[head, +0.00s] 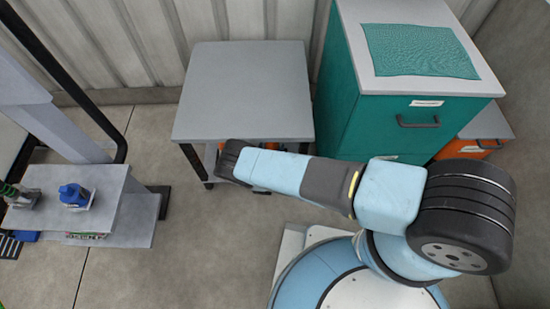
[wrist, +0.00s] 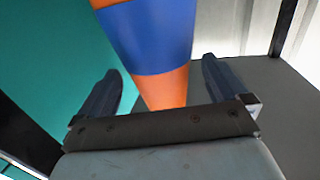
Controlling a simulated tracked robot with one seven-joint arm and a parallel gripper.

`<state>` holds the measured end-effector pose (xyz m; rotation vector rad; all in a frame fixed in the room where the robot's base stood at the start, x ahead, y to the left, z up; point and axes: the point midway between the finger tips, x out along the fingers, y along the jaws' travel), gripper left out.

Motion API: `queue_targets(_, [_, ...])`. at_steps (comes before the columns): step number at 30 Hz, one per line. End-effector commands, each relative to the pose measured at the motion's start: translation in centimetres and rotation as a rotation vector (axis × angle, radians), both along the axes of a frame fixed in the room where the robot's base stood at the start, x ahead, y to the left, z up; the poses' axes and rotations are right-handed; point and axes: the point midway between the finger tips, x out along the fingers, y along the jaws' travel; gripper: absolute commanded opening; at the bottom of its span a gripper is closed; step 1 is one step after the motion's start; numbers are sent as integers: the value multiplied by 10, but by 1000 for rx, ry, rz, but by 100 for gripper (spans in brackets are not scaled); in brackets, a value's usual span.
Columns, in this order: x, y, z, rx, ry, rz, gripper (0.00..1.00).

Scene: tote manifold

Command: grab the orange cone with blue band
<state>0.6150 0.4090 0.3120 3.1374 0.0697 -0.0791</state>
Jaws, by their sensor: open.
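The orange cone (wrist: 163,88) with a blue band (wrist: 155,35) fills the upper middle of the wrist view. It narrows toward the bottom of the picture, and its wide end runs out of view at the top. My gripper (wrist: 160,72) is open, with one dark finger on each side of the cone and visible gaps to it. The near end of the cone is hidden behind the gripper's body. In the head view, my arm hides the gripper, and only small orange bits (head: 272,147) show by the table's lower shelf; I cannot tell if they are the cone.
A grey table (head: 245,85) with a lower shelf stands against the wall. A teal cabinet (head: 338,110) with a green mat (head: 420,50) on top is right beside it. A low bench (head: 105,190) holding a blue item (head: 74,194) stands at left. Floor between is clear.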

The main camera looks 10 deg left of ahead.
Motion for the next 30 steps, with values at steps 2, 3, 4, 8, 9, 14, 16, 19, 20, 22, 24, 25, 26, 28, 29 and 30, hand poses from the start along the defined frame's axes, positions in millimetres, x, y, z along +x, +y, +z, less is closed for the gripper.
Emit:
queue_targets(2, [11,1,-1,1,-1,-1,100])
queue_targets(3, [16,1,-1,2,-1,-1,100])
queue_targets(4, [19,1,-1,3,-1,-2,100])
queue_targets(8, [26,1,-1,3,0,-2,100])
queue_targets(9, [26,1,-1,2,0,-2,100])
queue_targets(14, [27,1,-1,2,0,-3,100])
queue_targets(16, [27,1,-1,2,0,-3,95])
queue_targets(19, [27,0,-1,2,0,-4,86])
queue_targets(20, [27,0,-1,2,0,-4,83])
queue_targets(22, [27,0,-1,2,0,-4,76])
queue_targets(24, [27,0,-1,2,0,-4,69])
queue_targets(25, [27,0,-1,2,0,-4,66])
queue_targets(26, [27,0,-1,2,0,-4,64])
queue_targets(28, [27,0,-1,2,0,-4,57])
queue_targets(29, [27,0,-1,2,0,-4,54])
queue_targets(30, [27,0,-1,2,0,-4,50])
